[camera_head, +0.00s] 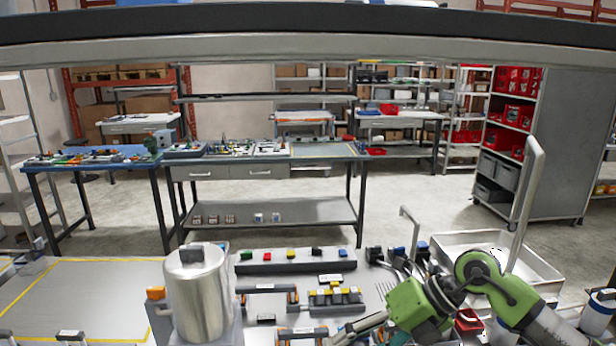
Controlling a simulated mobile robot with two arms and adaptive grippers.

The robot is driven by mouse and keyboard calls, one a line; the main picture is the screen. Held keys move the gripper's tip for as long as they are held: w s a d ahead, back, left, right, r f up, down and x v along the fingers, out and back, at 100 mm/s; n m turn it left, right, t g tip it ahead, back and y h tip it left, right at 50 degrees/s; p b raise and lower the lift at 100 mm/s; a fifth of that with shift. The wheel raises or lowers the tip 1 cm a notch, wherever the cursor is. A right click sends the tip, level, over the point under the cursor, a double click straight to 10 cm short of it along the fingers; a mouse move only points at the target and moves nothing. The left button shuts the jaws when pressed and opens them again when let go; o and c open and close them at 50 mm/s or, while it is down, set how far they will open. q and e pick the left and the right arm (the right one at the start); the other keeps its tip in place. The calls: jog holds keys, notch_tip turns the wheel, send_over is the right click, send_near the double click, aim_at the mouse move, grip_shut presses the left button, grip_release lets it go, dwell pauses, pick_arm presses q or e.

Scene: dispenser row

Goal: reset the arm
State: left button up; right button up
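My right arm (406,304), green and grey, comes in from the lower right and bends over the right part of the near bench. Its gripper (352,331) points left and down, low over the bench near the bottom edge of the picture. The finger parts are seen from the side and partly cut off, so I cannot tell whether they are open or shut. No held thing is visible. My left arm and gripper are not in view.
A steel cylinder (197,292) stands left of centre. Behind the gripper are a grey strip with coloured blocks (295,265) and a rack of yellow-topped pieces (335,298). A white tray (497,253) lies behind the arm. The yellow-outlined area (75,295) at left is mostly clear.

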jog(key=s+a+r+m+t+y, duration=0.1)
jog(key=s+a+r+y, duration=0.1)
jog(key=a+r+y, duration=0.85)
notch_tip(320, 180, up, 4)
jog(key=a+m+t, duration=0.1)
jog(key=m+t, duration=0.4)
jog(key=w+d+f+m+t+h, duration=0.35)
jog(key=d+m+t+h, duration=0.4)
jog(key=m, duration=0.35)
jog(key=w+d+f+m+t+h, duration=0.2)
jog(key=w+d+m+t+h, duration=0.3)
jog(key=d+m, duration=0.4)
jog(key=s+d+f+m+g+h, duration=0.35)
jog(key=f+m+h, duration=0.25)
jog(key=f, duration=0.4)
jog(key=s+d+f+m+g+h, duration=0.3)
jog(key=s+f+g, duration=0.5)
jog(key=s+f, duration=0.8)
jog(key=s+f+m+g+y, duration=0.15)
jog(key=s+f+g, duration=0.35)
jog(key=s, duration=0.7)
notch_tip(320, 180, down, 30)
jog(key=s+r, duration=0.1)
jog(key=s, duration=0.1)
jog(key=s+d+f+g+b, duration=0.1)
jog(key=s+d+f, duration=0.2)
jog(key=s+f, duration=1.3)
jog(key=shift+d+n+g+y+b, duration=0.15)
jog(key=shift+n+g+y+b, duration=0.2)
jog(key=shift+n+g, duration=0.1)
